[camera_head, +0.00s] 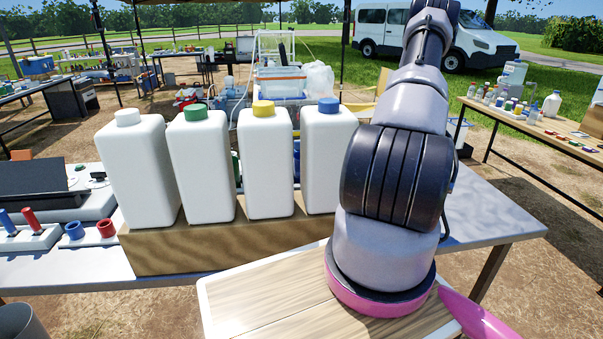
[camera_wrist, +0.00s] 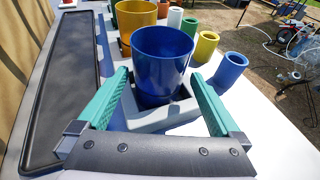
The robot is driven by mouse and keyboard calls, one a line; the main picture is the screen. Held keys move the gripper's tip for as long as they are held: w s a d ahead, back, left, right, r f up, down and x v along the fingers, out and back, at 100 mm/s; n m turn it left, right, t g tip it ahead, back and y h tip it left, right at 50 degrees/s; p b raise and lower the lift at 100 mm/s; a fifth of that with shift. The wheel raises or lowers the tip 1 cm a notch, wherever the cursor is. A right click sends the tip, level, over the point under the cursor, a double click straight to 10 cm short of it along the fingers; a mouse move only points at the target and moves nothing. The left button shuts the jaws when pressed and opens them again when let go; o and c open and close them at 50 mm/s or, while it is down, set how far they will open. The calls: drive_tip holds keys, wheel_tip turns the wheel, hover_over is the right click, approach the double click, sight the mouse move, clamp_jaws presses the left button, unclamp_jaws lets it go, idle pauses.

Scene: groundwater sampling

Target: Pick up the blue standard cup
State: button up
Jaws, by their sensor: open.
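A large blue cup (camera_wrist: 162,62) stands upright on a grey block (camera_wrist: 150,114) in the middle of the wrist view. My gripper (camera_wrist: 160,77) is open, with its green fingers to the left and right of this cup. I cannot tell whether either finger touches it. The cup's lower part is partly hidden in the block. A smaller blue cylinder (camera_wrist: 230,70) stands to the right, outside the fingers. In the head view my gripper is out of sight.
An orange cup (camera_wrist: 134,16) stands just behind the blue cup. Yellow (camera_wrist: 206,45) and green (camera_wrist: 189,27) cylinders stand in a row at the right. A long black tray (camera_wrist: 62,85) lies at the left. White jugs (camera_head: 212,172) line a wooden block in the head view.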

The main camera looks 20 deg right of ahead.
sight(297, 168)
drive_tip(key=x, duration=0.8)
drive_tip(key=shift+w+a+f, duration=0.1)
drive_tip(key=shift+a+f, duration=0.05)
drive_tip(key=shift+f, duration=0.05)
drive_tip(key=c, duration=1.1)
drive_tip(key=shift+c, duration=0.2)
drive_tip(key=shift+r, duration=0.15)
